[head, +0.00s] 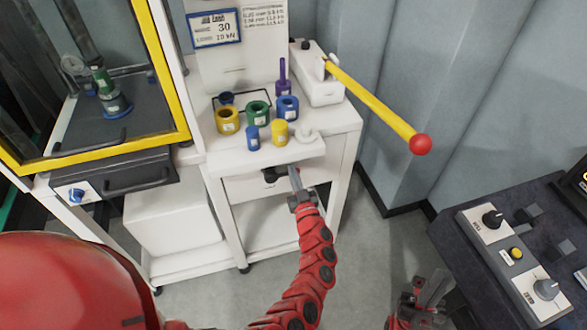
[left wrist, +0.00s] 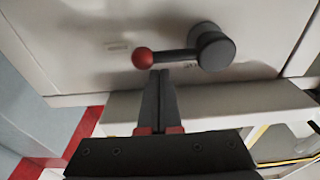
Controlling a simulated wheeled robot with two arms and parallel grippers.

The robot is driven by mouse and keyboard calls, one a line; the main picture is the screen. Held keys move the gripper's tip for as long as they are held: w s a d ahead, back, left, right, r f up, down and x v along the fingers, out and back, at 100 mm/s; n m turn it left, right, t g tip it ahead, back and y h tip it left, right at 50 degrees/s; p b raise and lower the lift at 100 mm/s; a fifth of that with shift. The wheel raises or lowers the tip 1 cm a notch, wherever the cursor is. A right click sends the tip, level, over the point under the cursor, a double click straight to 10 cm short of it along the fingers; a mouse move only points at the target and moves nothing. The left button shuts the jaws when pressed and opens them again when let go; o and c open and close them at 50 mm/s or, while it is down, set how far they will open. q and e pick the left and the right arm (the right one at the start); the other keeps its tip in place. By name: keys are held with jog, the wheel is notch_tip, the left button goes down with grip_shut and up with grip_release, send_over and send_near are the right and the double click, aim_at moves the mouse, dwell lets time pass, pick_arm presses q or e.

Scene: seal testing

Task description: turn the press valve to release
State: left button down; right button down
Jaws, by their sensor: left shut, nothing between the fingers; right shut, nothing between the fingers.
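The press valve is a dark round knob (left wrist: 214,48) with a short dark lever (left wrist: 178,57) ending in a red ball (left wrist: 143,58), on a white panel in the left wrist view. In the head view the dark knob (head: 270,175) shows on the cabinet front, under the white top; its lever is mostly hidden by my gripper. My left gripper (head: 294,172) is shut and empty beside it. In the left wrist view its fingertips (left wrist: 159,73) are at the lever, near the red ball; whether they touch I cannot tell. My right gripper (head: 430,290) is shut and empty at the lower right.
A long yellow pump handle (head: 370,98) with a red ball end sticks out over the cabinet's right. Several coloured rings and plugs stand on the white top (head: 235,158). The yellow-framed press (head: 182,95) is at left. A dark control desk (head: 455,240) stands at right.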

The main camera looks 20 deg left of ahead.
pick_arm(q)
jog(key=shift+f, duration=0.3)
jog(key=shift+f+m+p, duration=0.2)
jog(key=shift+m+p, duration=0.1)
jog(key=shift+m, duration=0.3)
jog(key=s+a+f+m+h+p, duration=0.1)
jog(key=f+m, duration=0.3)
jog(key=m, duration=0.5)
jog(key=s+a+f+m+h+p, duration=0.1)
jog(key=a+f+m+h+p, duration=0.1)
jog(key=m, duration=0.7)
jog(key=shift+s+a+f+m+p, duration=0.4)
jog(key=shift+f+p, duration=0.45)
jog(key=shift+p, duration=0.25)
jog(key=shift+a+f, duration=0.1)
